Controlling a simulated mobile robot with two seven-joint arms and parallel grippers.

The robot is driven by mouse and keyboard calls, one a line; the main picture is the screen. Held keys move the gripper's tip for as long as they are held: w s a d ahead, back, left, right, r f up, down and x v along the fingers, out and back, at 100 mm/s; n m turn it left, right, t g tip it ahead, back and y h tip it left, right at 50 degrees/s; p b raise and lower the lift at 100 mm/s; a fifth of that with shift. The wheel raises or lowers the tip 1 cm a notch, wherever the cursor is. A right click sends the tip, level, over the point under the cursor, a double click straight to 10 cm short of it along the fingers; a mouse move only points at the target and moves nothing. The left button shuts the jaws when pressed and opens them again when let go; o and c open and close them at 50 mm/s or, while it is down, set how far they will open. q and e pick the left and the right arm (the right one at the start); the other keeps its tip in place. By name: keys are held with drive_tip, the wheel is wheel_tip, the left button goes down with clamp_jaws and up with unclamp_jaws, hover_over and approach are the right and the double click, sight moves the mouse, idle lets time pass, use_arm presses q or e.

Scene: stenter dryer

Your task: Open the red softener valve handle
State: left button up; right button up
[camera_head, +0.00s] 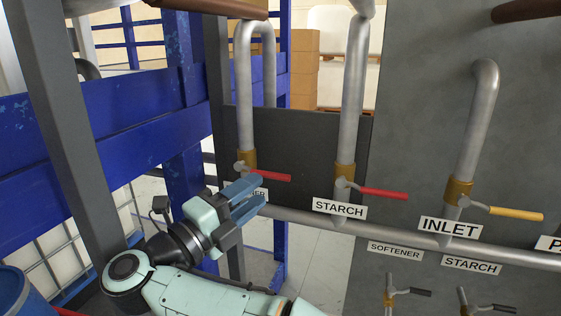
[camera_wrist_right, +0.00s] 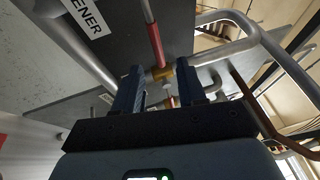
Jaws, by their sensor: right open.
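The red softener valve handle (camera_head: 270,176) sticks out level to the right from its brass valve body (camera_head: 249,160), on the leftmost grey pipe. Its label is mostly hidden behind my right gripper (camera_head: 260,191). In the right wrist view the red handle (camera_wrist_right: 156,45) and brass body (camera_wrist_right: 160,74) appear beyond and between the two blue fingers of the gripper (camera_wrist_right: 161,75), with the label ending in "ENER" (camera_wrist_right: 86,15) beside them. My right gripper is open and empty, just below the handle in the head view; I cannot tell any contact. My left gripper is not in view.
The starch valve's red handle (camera_head: 383,193) and the inlet's yellow handle (camera_head: 516,213) stand to the right. A horizontal pipe (camera_head: 390,236) runs below them. A blue frame (camera_head: 110,115) and a grey post (camera_head: 68,120) stand close on the left.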

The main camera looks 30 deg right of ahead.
sight(272, 177)
drive_tip(key=p+x, duration=0.1)
drive_tip(key=x, duration=0.6)
drive_tip(key=shift+w, duration=0.2)
drive_tip(key=shift+w+d+r, duration=0.1)
drive_tip(key=shift+d+r, duration=0.05)
drive_tip(key=shift+d, duration=0.45)
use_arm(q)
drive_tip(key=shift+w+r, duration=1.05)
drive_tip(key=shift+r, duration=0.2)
use_arm(e)
drive_tip(key=shift+w+d, duration=0.15)
drive_tip(key=shift+w, duration=0.05)
drive_tip(key=shift+s, duration=0.1)
clamp_jaws()
